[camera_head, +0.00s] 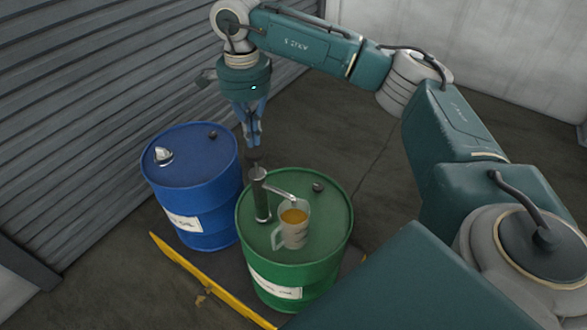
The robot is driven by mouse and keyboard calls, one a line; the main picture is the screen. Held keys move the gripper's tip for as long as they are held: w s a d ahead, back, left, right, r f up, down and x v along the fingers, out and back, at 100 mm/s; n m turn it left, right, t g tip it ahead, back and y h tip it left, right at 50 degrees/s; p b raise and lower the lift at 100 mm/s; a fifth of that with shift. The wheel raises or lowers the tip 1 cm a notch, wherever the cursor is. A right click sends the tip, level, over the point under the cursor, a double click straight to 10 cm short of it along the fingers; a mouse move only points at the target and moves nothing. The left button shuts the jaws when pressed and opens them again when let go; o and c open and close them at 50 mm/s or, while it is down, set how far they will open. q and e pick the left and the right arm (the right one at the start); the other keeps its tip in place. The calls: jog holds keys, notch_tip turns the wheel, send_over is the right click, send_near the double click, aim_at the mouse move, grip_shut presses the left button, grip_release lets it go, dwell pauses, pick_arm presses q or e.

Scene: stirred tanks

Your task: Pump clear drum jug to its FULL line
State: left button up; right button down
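A clear jug (293,228) with a handle stands upright on top of the green drum (280,262). Amber liquid shows through its open mouth; its level against any line on the wall is too small to read. A dark hand pump (261,196) rises from the green drum, and its pale spout reaches over the jug's rim. My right gripper (252,146) points down just above the pump's top, with its fingers close together and nothing visible between them. I cannot tell whether the fingertips touch the pump's top. My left gripper is out of view.
A blue drum (191,190) with a silver cap stands left of the green one. Both stand on a dark platform with a yellow edge (205,280). A ribbed shutter wall (75,110) is at the left. The floor behind the drums is clear.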

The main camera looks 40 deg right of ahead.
aim_at(254, 150)
jog(key=shift+f, duration=0.2)
dwell(0.5)
jog(key=shift+f+b, duration=1.15)
jog(key=shift+f, duration=0.4)
jog(key=shift+r+p, duration=1.1)
jog(key=shift+r, duration=0.6)
jog(key=shift+r+p, duration=1.7)
jog(key=shift+r, duration=0.85)
jog(key=shift+f, duration=0.1)
jog(key=shift+a, duration=0.1)
